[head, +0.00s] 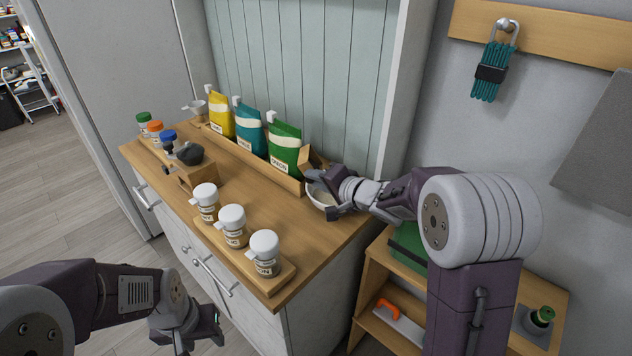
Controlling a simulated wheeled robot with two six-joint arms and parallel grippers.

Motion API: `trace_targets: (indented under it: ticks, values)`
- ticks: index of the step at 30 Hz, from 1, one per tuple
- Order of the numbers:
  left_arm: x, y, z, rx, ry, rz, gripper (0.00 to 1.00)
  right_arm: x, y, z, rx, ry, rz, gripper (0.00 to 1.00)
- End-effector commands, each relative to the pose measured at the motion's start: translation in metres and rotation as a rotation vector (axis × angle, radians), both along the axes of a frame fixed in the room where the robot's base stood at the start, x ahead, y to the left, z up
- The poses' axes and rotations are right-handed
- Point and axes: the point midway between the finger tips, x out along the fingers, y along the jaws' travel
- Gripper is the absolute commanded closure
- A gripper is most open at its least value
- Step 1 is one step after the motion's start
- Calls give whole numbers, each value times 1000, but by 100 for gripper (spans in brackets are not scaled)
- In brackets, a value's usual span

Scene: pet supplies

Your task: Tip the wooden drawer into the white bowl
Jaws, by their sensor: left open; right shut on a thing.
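The white bowl (314,193) stands at the right back part of the wooden counter, partly hidden by my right gripper. My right gripper (325,182) is over the bowl, shut on a small light-wood piece that looks like the wooden drawer (308,157). The drawer appears tilted, at the bowl's back edge beside the green pouch. Its inside and any contents cannot be made out. My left gripper (207,328) is open and empty, low in front of the cabinet, well away from the bowl.
A grinder with a wooden base (197,180) stands on the counter (270,205). Yellow, teal and green pouches (285,148) stand in a wooden rack behind. White-capped jars (232,225) stand on a front board. A lower shelf unit (375,270) is at right.

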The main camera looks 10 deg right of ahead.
Motion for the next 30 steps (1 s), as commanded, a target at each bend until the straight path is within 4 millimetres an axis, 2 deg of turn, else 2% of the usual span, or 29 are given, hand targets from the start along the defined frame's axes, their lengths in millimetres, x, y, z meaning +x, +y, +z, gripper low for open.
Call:
trace_targets:
  ticks: [30]
  values:
    - [0, 0, -38, 0, 0, 0, 52, -1, -4, -9, 115, -28, 1, 100]
